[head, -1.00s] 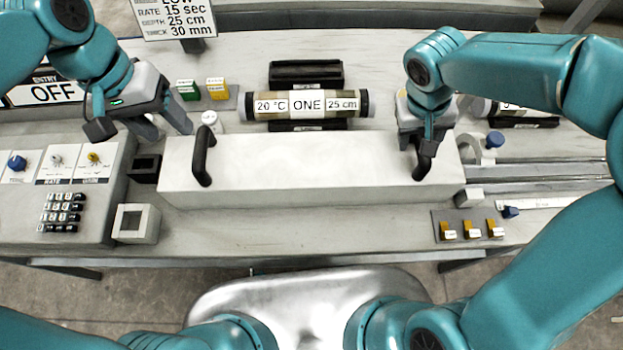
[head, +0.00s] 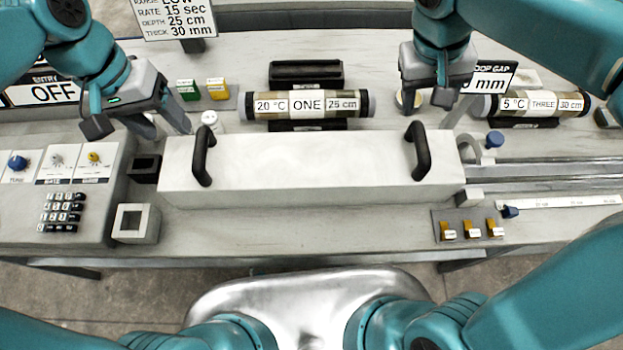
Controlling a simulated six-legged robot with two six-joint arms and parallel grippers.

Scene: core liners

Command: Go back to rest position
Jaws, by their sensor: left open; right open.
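My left gripper (head: 138,132) is open and empty, above the bench to the left of the white box's left handle. My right gripper (head: 441,108) is open and empty, raised above and behind the box's right handle (head: 421,152) and apart from it. The long white box (head: 300,175) lies across the middle of the bench, with a black handle near each end. The left handle (head: 202,155) is free.
Core liner ONE (head: 307,105) lies behind the box, and core liner THREE (head: 530,105) lies at the right. A control panel (head: 62,190) with knobs and keys is at the left. Amber switches (head: 470,231) sit at the front right. Metal rails (head: 550,175) run right.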

